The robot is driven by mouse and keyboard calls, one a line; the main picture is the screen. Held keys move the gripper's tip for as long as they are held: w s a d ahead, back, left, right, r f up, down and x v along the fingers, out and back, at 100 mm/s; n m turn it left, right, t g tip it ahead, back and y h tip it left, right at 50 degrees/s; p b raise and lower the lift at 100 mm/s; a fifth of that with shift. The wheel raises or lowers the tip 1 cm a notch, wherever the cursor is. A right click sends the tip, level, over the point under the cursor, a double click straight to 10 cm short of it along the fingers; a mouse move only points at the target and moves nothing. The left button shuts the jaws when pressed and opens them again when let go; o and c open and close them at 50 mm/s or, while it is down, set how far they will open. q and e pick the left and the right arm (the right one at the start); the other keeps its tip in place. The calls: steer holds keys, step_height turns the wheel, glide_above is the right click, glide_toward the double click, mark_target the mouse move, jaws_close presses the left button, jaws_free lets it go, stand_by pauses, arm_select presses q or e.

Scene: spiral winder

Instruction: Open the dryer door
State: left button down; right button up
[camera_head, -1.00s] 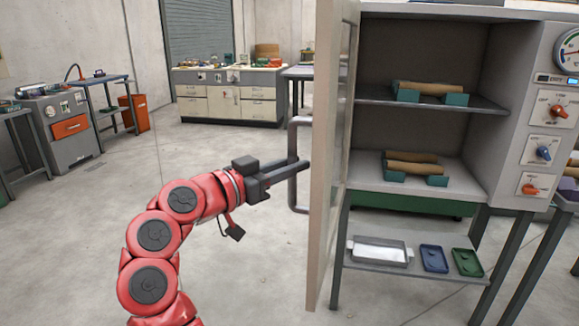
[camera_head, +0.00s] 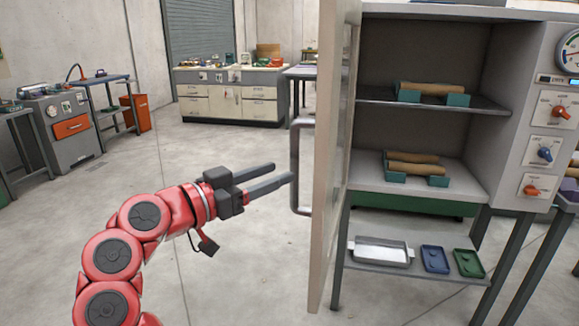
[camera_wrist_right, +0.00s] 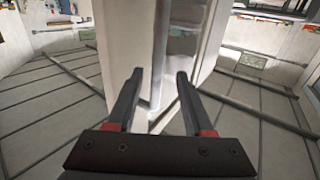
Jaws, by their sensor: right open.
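The dryer door (camera_head: 330,200) stands wide open in the head view, seen almost edge-on at the left of the dryer cabinet. Its grey bar handle (camera_head: 296,150) is on the door's left side. My right gripper (camera_head: 283,172) is open and empty just left of the handle, its fingers pointing toward it. In the right wrist view, the two fingers (camera_wrist_right: 158,78) are apart and the handle (camera_wrist_right: 160,45) runs upright beyond and between their tips. My left gripper is not in view.
The dryer's shelves hold wooden rolls on green supports (camera_head: 430,98). A lower shelf carries a metal tray (camera_head: 380,252), a blue tray (camera_head: 434,260) and a green tray (camera_head: 468,263). A drawer bench (camera_head: 230,95) stands at the back. The floor left of the door is clear.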

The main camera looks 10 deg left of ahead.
steer(key=v, duration=0.6)
steer(key=shift+s+a, duration=0.2)
steer(key=shift+s, duration=0.05)
steer(key=shift+w, duration=0.1)
